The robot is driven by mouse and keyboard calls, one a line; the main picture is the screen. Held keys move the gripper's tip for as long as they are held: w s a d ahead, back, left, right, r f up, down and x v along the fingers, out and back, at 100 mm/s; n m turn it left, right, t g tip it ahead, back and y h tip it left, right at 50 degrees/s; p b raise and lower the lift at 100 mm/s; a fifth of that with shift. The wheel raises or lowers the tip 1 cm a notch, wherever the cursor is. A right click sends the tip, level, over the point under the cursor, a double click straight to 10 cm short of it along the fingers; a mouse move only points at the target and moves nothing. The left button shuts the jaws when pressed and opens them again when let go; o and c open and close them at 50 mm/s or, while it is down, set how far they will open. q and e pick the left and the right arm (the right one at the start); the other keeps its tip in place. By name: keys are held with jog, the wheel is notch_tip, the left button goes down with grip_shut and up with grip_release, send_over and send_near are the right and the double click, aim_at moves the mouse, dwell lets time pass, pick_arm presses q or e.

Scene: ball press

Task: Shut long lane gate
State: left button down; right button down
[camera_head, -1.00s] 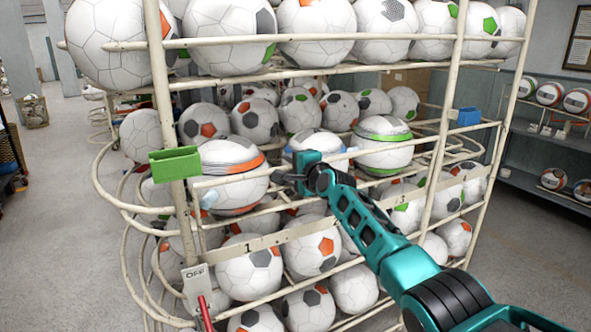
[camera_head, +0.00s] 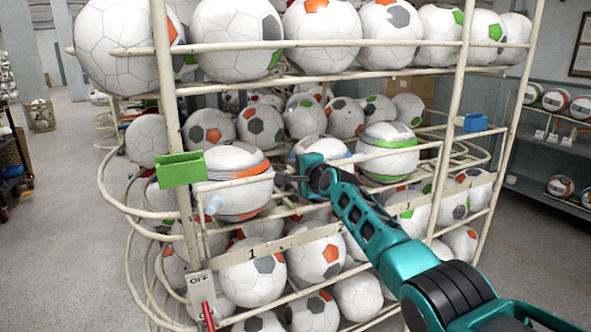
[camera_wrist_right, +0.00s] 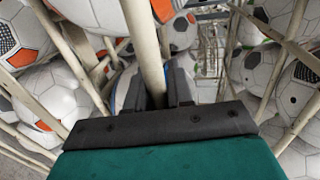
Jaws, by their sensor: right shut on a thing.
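My right gripper (camera_head: 287,181) is at the front of the ball rack, in its middle tier, between the orange-striped ball (camera_head: 235,180) and the green-striped ball (camera_head: 388,152). In the right wrist view its dark fingers (camera_wrist_right: 158,92) are shut around a pale cream bar (camera_wrist_right: 145,42). I cannot tell for sure whether this bar is the long lane gate. A pale rail (camera_head: 237,180) runs left from the gripper across the orange-striped ball. The gripper partly hides a blue-striped ball (camera_head: 322,147). My left gripper is not in view.
A green open bracket (camera_head: 181,168) sits on the left post, and a blue bracket (camera_head: 474,123) is at the right. A switch marked OFF (camera_head: 200,285) has a red lever (camera_head: 208,316). A numbered strip (camera_head: 290,240) crosses below. Grey floor (camera_head: 70,230) is clear at left.

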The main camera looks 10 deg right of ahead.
jog(key=shift+s+f, duration=0.15)
jog(key=shift+f, duration=0.75)
jog(key=c, duration=1.1)
grip_release()
jog(key=shift+f, duration=0.1)
